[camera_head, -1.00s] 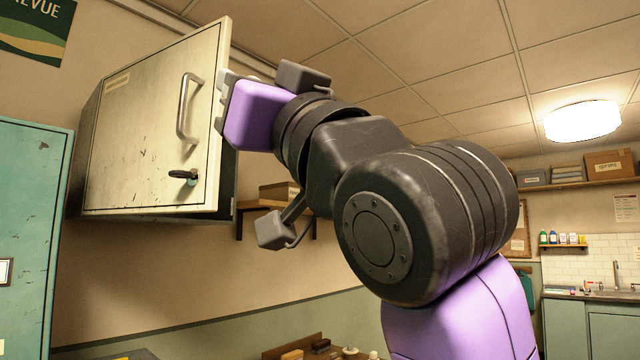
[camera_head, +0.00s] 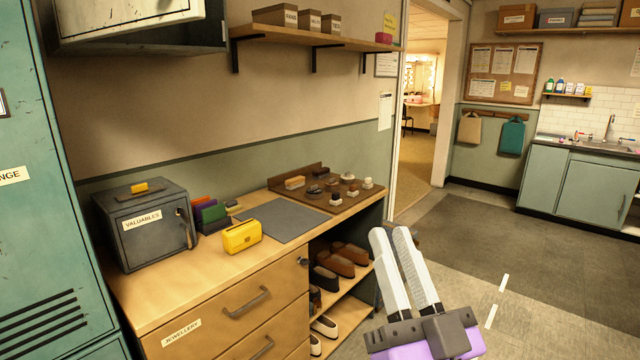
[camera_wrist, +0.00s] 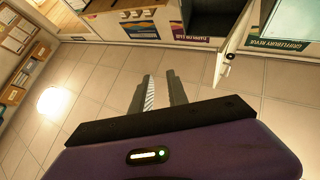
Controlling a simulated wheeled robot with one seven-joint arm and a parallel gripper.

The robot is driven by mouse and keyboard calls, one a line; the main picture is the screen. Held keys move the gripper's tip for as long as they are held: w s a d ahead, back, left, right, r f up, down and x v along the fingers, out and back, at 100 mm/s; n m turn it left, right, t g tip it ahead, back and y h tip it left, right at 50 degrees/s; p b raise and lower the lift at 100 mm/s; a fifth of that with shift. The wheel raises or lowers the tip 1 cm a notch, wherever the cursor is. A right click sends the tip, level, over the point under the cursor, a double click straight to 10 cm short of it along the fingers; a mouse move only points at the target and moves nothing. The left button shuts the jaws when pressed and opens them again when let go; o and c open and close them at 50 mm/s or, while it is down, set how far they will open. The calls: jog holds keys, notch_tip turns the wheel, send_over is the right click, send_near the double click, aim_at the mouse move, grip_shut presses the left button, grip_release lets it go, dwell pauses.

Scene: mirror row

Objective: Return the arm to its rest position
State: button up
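My gripper (camera_head: 392,230) is at the lower centre-right of the head view, fingers pointing up, in front of the shoe shelves and floor. The wrist view shows its two fingers (camera_wrist: 160,75) with a narrow gap between them and nothing in the gap. It is well clear of the wall cabinet (camera_head: 140,28) at the upper left. The wrist camera faces the ceiling; there the cabinet door (camera_wrist: 233,40) stands open at the upper right. Most of my arm is outside the head view.
A wooden counter (camera_head: 165,295) holds a grey valuables safe (camera_head: 146,236), a yellow box (camera_head: 241,236), a grey mat (camera_head: 284,222) and a tray of small items (camera_head: 313,201). Shoes (camera_head: 341,259) sit on open shelves beneath. A teal locker (camera_head: 65,200) stands left. Floor (camera_head: 465,235) is open at right.

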jog(key=s+d+f+g+h, duration=0.2)
jog(key=s+d+f+g, duration=0.1)
jog(key=s+f, duration=0.7)
jog(key=s+d+f+g+h, duration=0.2)
jog(key=s+d+f+g, duration=0.1)
jog(key=s+f, duration=0.7)
jog(key=s+d+f+g+h, duration=0.2)
jog(key=s+d+f, duration=0.3)
jog(key=s+f, duration=0.6)
jog(key=s+g, duration=0.1)
jog(key=s, duration=0.2)
jog(key=shift+s+d+m, duration=0.15)
jog(key=shift+s+m, duration=0.1)
jog(key=shift+m, duration=0.15)
